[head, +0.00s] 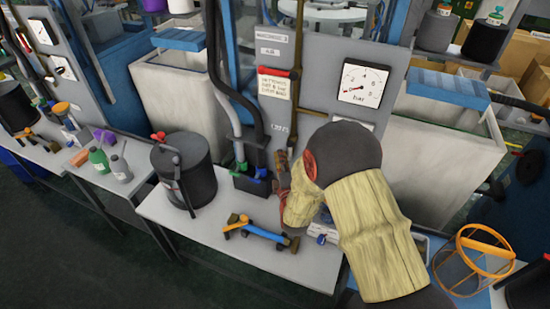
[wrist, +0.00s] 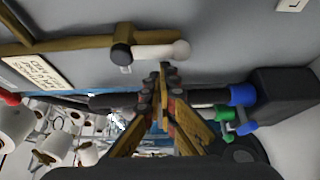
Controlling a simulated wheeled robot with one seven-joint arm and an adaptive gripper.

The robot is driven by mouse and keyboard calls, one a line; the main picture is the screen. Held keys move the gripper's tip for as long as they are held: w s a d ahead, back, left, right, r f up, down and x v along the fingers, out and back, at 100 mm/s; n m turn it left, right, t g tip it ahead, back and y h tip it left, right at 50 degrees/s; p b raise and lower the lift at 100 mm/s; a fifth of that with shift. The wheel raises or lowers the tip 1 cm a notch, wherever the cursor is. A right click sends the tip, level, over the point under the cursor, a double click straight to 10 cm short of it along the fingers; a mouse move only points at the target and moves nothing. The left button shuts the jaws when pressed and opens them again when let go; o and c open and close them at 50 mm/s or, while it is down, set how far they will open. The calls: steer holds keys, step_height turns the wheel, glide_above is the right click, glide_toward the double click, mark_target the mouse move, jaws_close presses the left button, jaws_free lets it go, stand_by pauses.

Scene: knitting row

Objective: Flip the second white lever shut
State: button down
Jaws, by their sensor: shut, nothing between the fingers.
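A white lever with a rounded end (wrist: 165,50) sits on a dark pivot (wrist: 122,53) on a brass pipe (wrist: 75,46) in the wrist view. It lies about in line with the pipe. I cannot tell whether it is the second one, as no other white lever shows clearly. My gripper (wrist: 164,68) is shut and empty, its tips close to the lever's side; I cannot tell if they touch. In the head view my gripper (head: 283,162) is at the grey panel (head: 275,52), and my arm hides the levers there.
A pressure gauge (head: 363,84) and a red-edged label (head: 275,86) are on the panel. Black and grey hoses run down to a dark box (head: 252,183) with blue and green fittings. A dark canister (head: 185,170) and a blue-and-brass fitting (head: 258,232) are on the bench (head: 235,260).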

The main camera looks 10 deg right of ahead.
mark_target(289, 155)
steer(key=shift+s+d+n+g+p, duration=0.3)
steer(key=shift+d+n+g+p, duration=0.15)
steer(key=shift+n+p, duration=0.4)
stand_by(0.5)
steer(key=n+g+p, duration=0.1)
steer(key=s+d+n+g+h+p, duration=0.1)
steer(key=p, duration=0.1)
steer(key=n+g+p, duration=0.1)
steer(key=n+p, duration=0.1)
steer(key=shift+s+d, duration=0.2)
steer(key=shift+d, duration=0.2)
steer(key=shift+s+d+r+n+g+h+p, duration=0.15)
steer(key=shift+s+d+r+n+g+p, duration=0.1)
steer(key=shift+s+d+r+p, duration=0.45)
steer(key=shift+s+d+r+n+g+h+p, duration=0.1)
steer(key=shift+d+r+n+g+h+p, duration=0.1)
steer(key=shift+d+p, duration=0.5)
steer(key=shift+s+a+r+p, duration=0.1)
steer(key=shift+r+p, duration=0.2)
steer(key=shift+p, duration=0.05)
steer(key=shift+f, duration=0.1)
